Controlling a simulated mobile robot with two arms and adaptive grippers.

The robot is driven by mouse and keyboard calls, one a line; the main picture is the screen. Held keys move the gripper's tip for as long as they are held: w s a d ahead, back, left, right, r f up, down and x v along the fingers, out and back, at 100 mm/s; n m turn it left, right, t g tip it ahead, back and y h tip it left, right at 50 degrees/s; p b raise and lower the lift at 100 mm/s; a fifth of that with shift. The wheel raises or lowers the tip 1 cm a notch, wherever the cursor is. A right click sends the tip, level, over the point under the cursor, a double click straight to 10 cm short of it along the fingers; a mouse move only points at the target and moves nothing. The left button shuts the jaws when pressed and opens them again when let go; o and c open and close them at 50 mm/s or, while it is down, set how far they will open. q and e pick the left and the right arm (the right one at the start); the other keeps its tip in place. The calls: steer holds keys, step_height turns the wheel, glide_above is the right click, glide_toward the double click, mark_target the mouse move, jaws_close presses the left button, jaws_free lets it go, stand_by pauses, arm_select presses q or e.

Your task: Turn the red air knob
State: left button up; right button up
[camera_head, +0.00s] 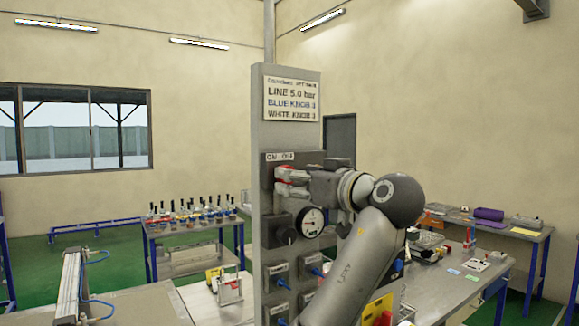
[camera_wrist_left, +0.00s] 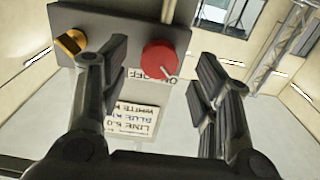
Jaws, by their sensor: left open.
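The red air knob (camera_head: 285,171) is near the top of the grey control panel (camera_head: 271,210), below an ON-OFF label (camera_head: 280,156). In the left wrist view the round red knob (camera_wrist_left: 158,57) lies between my spread fingers, with a light pointer mark by the label. My left gripper (camera_head: 281,183) is open at the knob, its fingers partly covering it in the head view. The left wrist view shows the gripper (camera_wrist_left: 162,56) with gaps on both sides of the knob; whether a finger touches it I cannot tell. My right gripper is not in view.
A pressure gauge (camera_head: 311,222) and a dark round knob (camera_head: 279,234) sit just below my gripper. A brass fitting (camera_wrist_left: 70,43) is beside one finger. Blue fittings (camera_head: 282,283) are lower on the panel. A sign (camera_head: 292,99) is above. Benches stand behind.

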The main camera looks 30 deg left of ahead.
arm_select(q)
steer(key=p+x, duration=0.1)
steer(key=x, duration=0.2)
steer(key=shift+w+a, duration=0.2)
steer(key=shift+a, duration=0.15)
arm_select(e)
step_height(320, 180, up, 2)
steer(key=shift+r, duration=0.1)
arm_select(q)
steer(key=c, duration=1)
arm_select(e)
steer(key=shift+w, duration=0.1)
